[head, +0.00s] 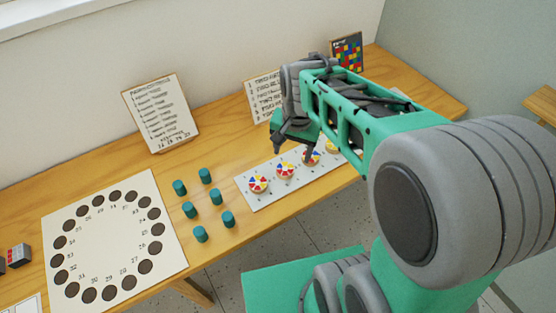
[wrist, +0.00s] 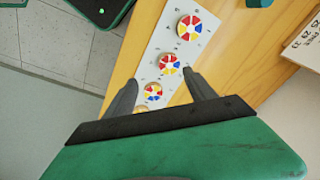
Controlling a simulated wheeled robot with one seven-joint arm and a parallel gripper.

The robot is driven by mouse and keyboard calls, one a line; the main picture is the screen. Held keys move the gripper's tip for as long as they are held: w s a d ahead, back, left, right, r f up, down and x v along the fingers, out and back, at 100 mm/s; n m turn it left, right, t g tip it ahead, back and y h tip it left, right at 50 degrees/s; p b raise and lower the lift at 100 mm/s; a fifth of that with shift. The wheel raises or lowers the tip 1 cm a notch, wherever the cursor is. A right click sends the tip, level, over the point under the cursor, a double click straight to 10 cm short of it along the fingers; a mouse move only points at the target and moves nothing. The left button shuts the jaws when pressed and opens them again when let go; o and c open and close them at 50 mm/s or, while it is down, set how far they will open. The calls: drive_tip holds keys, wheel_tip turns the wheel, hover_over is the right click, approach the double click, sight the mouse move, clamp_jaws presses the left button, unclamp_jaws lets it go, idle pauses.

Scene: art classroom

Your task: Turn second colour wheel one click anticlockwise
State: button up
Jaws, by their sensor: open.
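A pale strip (head: 248,203) on the table carries a row of colour wheels with red, yellow, blue and white sectors. The second colour wheel (head: 285,170) from the left shows whole in the head view; in the wrist view it appears to be the second from the top (wrist: 169,63). My gripper (head: 295,148) is open above the strip. In the wrist view its fingertips (wrist: 160,76) lie either side of the row, level with the space between the second and third wheels. It holds nothing. Finger height above the wheels is unclear. The farthest wheel is partly hidden.
Several teal pegs (head: 188,210) stand left of the strip. A board with dark round holes (head: 177,252) lies further left. A written card (head: 156,113) and another card (head: 264,95) lean near the wall. The table's front edge is close to the strip.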

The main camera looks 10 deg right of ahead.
sight(285, 169)
drive_tip(key=shift+o, duration=0.7)
drive_tip(key=w+f+m, duration=0.1)
drive_tip(key=f, duration=0.1)
drive_tip(key=w+f+m+g, duration=0.1)
drive_tip(key=w+f+m, duration=0.1)
drive_tip(key=w+f+m+p, duration=0.1)
drive_tip(key=w+f, duration=0.1)
drive_tip(key=shift+a+f+m, duration=0.2)
drive_tip(key=shift+m, duration=0.2)
wheel_tip(285, 169, down, 8)
drive_tip(key=shift+r+p, duration=0.15)
drive_tip(key=shift+p, duration=0.2)
drive_tip(key=c, duration=1.4)
